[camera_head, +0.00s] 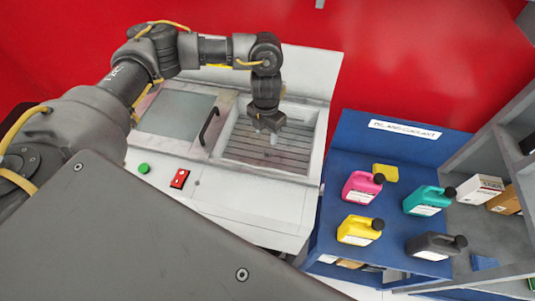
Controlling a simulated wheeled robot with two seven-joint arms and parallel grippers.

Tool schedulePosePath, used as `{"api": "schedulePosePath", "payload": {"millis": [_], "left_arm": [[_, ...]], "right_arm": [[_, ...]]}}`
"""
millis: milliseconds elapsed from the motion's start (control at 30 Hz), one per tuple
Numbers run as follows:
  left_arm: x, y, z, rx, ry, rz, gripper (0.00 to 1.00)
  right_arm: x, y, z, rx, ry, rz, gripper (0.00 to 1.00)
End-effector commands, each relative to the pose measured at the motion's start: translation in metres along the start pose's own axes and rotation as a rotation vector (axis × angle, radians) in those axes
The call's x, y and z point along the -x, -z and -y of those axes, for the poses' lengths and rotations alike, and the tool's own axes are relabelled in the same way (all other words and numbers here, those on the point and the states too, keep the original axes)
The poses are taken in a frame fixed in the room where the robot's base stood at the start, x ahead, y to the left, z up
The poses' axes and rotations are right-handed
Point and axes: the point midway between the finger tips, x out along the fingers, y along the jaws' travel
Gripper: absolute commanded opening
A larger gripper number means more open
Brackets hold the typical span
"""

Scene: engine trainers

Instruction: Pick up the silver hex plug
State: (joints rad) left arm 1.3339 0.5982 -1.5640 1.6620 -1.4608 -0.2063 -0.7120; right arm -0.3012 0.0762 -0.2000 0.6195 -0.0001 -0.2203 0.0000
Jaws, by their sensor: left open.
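My left arm reaches in from the left, and its gripper (266,133) points down over the slatted sink-like basin (235,150) of the grey-white machine. The fingers are apart and I see nothing between them. I cannot make out a silver hex plug in this view; it may be too small to tell or hidden by the gripper. My right gripper is not in view.
The machine's front panel has a green button (143,168) and a red switch (180,178). A black handle (209,126) stands beside the basin. At right, a blue stand (335,187) holds pink (362,186), yellow (359,230), teal (428,200) and black (435,245) bottles.

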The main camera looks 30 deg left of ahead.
Motion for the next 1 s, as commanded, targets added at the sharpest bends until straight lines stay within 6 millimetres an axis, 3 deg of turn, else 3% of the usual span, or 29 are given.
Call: {"api": "schedulePosePath", "payload": {"millis": [233, 567, 800, 1000], "left_arm": [[-0.040, 0.001, 0.000, 0.003, 0.002, -0.003, 0.45], [-0.054, 0.001, -0.002, 0.005, 0.001, -0.002, 0.45], [-0.090, -0.004, -0.004, 0.006, 0.002, -0.004, 0.45], [-0.102, -0.005, -0.004, 0.005, 0.000, -0.001, 0.45]], "right_arm": [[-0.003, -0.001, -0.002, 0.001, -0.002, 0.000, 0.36], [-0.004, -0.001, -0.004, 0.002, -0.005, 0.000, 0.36], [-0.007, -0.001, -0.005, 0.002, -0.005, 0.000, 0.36], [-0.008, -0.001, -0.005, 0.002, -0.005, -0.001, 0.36]]}}
